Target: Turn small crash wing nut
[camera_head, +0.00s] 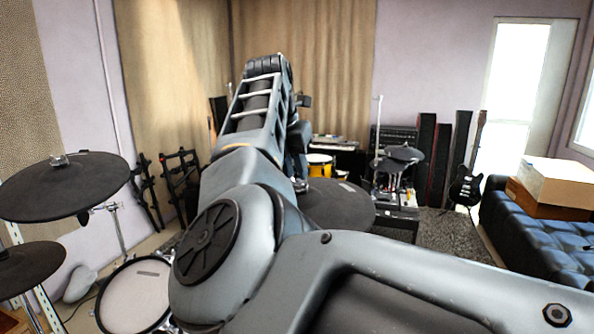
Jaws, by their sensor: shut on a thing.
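A black round cymbal pad (345,208) lies beyond my arm, with its left part hidden behind my arm. A small silvery wing nut (300,186) shows at its top, close beside my arm's edge. My arm rises through the middle of the view and bends down on its far side. My gripper (299,172) is only partly visible there, just above the pad at the wing nut. It is shut on the wing nut, though the fingers are small and mostly hidden.
Another cymbal pad (65,186) and a lower pad (30,268) stand at the left, above a white drum (137,296). A further drum kit (402,156), a guitar (466,186) and a blue sofa (545,232) with boxes (555,182) stand at the right.

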